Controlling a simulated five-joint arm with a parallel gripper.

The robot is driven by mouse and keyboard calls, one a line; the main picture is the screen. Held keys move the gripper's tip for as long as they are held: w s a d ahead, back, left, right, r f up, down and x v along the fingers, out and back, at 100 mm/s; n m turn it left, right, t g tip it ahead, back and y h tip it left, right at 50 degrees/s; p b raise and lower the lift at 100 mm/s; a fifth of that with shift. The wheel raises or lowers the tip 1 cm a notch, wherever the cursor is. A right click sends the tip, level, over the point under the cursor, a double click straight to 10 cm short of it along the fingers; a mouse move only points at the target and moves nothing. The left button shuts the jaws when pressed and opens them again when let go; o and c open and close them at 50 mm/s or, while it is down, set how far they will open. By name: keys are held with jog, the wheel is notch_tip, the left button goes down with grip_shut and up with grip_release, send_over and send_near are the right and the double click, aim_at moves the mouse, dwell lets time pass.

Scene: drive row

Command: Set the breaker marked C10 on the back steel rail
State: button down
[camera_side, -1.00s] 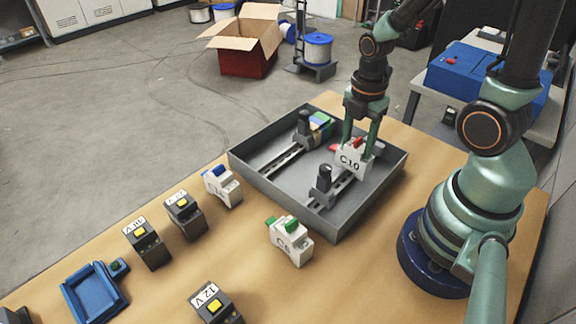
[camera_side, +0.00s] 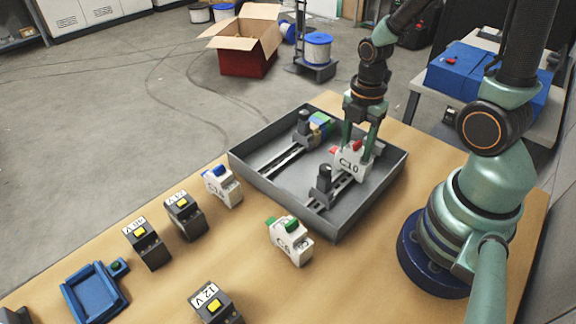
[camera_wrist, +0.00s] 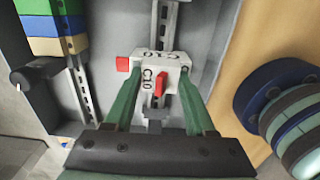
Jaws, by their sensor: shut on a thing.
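The white breaker marked C10 (camera_side: 350,163), with a red lever, is between the fingers of my gripper (camera_side: 361,147), which is shut on it. It is upright over the rail nearer my base (camera_side: 341,188) in the grey tray (camera_side: 290,206). I cannot tell if it is seated on that rail. In the wrist view the C10 breaker (camera_wrist: 160,71) is between both green fingers of my gripper (camera_wrist: 160,95), in line with the rail (camera_wrist: 166,20). The other rail (camera_side: 280,160) lies farther from my base, with green, blue and tan blocks (camera_side: 320,127) at its far end.
A dark stop (camera_side: 322,183) stands on the nearer rail, and another (camera_side: 304,122) by the farther one. A C6 breaker (camera_side: 290,241), a blue-levered breaker (camera_side: 222,187), dark units such as the 12 V one (camera_side: 214,302) and a blue holder (camera_side: 94,292) stand outside the tray.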

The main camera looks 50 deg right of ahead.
jog(key=shift+c, duration=0.7)
grip_release()
notch_tip(320, 180, up, 12)
jog(key=w+a+r+m+t, duration=0.3)
jog(key=a+r+m+t, duration=0.2)
jog(key=m, duration=1.3)
jog(key=shift+a+r+t, duration=0.3)
jog(key=shift+a+r, duration=0.15)
jog(key=shift+r, duration=0.2)
